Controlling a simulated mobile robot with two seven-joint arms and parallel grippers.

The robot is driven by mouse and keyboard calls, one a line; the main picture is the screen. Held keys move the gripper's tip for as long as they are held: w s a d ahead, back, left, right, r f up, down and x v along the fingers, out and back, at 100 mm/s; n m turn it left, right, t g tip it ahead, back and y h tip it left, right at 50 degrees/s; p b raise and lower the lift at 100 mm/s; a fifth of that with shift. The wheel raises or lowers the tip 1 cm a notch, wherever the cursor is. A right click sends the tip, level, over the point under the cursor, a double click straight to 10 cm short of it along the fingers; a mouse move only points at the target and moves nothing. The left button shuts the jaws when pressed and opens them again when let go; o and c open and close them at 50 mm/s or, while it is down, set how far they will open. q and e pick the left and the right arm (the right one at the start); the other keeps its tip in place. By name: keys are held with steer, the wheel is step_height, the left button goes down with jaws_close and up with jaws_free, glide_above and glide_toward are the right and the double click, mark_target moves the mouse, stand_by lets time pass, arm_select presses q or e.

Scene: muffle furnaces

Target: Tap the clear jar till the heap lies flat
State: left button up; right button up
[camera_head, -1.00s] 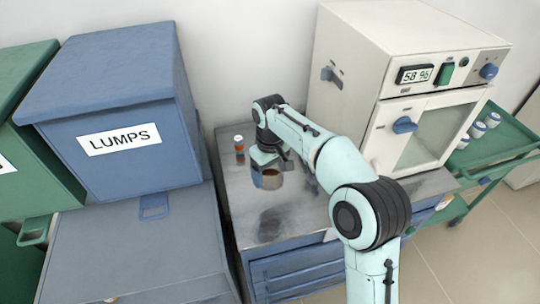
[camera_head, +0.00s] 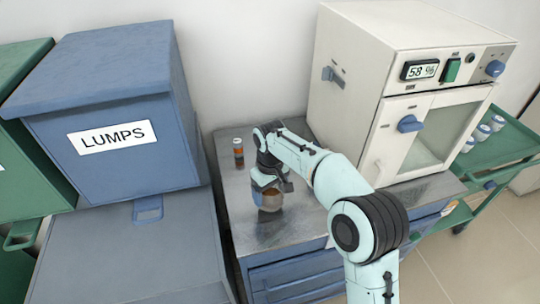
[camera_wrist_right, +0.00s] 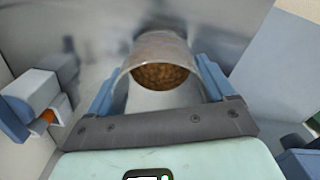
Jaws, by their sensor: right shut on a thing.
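The clear jar (camera_head: 270,201) is in my right gripper (camera_head: 268,186), above or on the bare metal worktop; I cannot tell whether its base touches. In the right wrist view the jar (camera_wrist_right: 160,50) sits between the two blue fingers of my right gripper (camera_wrist_right: 160,85), which is shut on it. The brown, grainy heap (camera_wrist_right: 163,76) shows inside through the clear wall. Its surface is partly hidden, so I cannot tell how level it is. My left gripper is not in view.
A metal worktop (camera_head: 245,215) carries a small brown and orange bottle (camera_head: 238,153) behind the jar. A white furnace (camera_head: 350,120) stands right of it. A blue bin labelled LUMPS (camera_head: 115,160) stands left. A green cart (camera_head: 500,155) with white jars is at far right.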

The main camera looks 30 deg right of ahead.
steer(key=shift+f, duration=0.1)
step_height(320, 180, down, 4)
steer(key=shift+r+b, duration=0.1)
steer(key=shift+b, duration=1.05)
steer(key=shift+r+p, duration=0.3)
steer(key=shift+r, duration=0.1)
steer(key=shift+c, duration=0.8)
steer(key=shift+w+r+p, duration=0.1)
steer(key=shift+r+p, duration=1.75)
steer(key=shift+p, duration=0.05)
